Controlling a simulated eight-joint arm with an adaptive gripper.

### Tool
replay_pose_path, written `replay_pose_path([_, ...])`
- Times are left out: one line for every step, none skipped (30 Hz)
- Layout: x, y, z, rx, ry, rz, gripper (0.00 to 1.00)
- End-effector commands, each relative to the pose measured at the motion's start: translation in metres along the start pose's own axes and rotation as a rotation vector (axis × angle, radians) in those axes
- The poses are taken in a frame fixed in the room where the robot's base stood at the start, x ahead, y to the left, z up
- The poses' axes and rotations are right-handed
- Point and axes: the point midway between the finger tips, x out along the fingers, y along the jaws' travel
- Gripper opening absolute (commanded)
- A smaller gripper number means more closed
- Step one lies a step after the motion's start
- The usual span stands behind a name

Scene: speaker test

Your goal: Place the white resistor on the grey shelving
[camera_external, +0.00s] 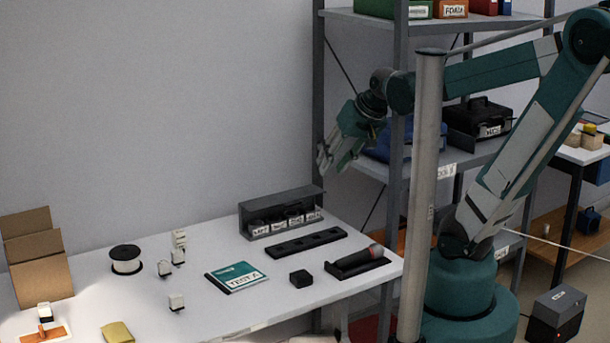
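Several small white blocks with dark undersides or leads are on the white table, and one of them may be the white resistor. Two sit close together (178,256), with another white block (165,268) beside them and one nearer the front (176,302). I cannot tell which is the resistor. The grey shelving (401,110) stands behind the table's right end, with boxes and cases on its shelves. My gripper (334,163) is raised above the table's back right, in front of the shelving and far from the white blocks. Its fingers look apart, with nothing visible between them.
A grey bin (280,213) with labelled dark items, a black slotted strip (306,242), a microphone in a holder (358,262), a small black block (301,279), a teal booklet (236,277) and a spool (126,259) occupy the table. A grey post (425,180) stands by the table's right end.

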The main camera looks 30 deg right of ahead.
Motion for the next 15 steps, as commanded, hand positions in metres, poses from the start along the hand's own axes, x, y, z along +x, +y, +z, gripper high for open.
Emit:
replay_pose_path([-0.005,0.007,0.004,-0.03,0.011,0.014,0.29])
replay_pose_path([-0.008,0.01,0.006,-0.051,0.018,0.023,0.29])
replay_pose_path([-0.012,0.015,0.008,-0.078,0.027,0.035,0.29])
replay_pose_path([-0.015,0.019,0.009,-0.098,0.034,0.044,0.29])
replay_pose_path([-0.018,0.022,0.011,-0.118,0.041,0.052,0.29])
replay_pose_path([-0.022,0.027,0.013,-0.145,0.049,0.065,0.29])
replay_pose_path([-0.024,0.03,0.015,-0.164,0.054,0.074,0.29])
replay_pose_path([-0.027,0.034,0.016,-0.182,0.059,0.082,0.29])
replay_pose_path([-0.03,0.038,0.018,-0.207,0.066,0.093,0.29])
replay_pose_path([-0.032,0.041,0.019,-0.222,0.071,0.1,0.29])
replay_pose_path([-0.034,0.043,0.02,-0.237,0.076,0.107,0.29])
replay_pose_path([-0.036,0.046,0.022,-0.256,0.08,0.116,0.29])
replay_pose_path([-0.037,0.048,0.022,-0.268,0.083,0.122,0.29])
replay_pose_path([-0.039,0.05,0.023,-0.278,0.086,0.127,0.29])
replay_pose_path([-0.04,0.052,0.024,-0.291,0.088,0.132,0.29])
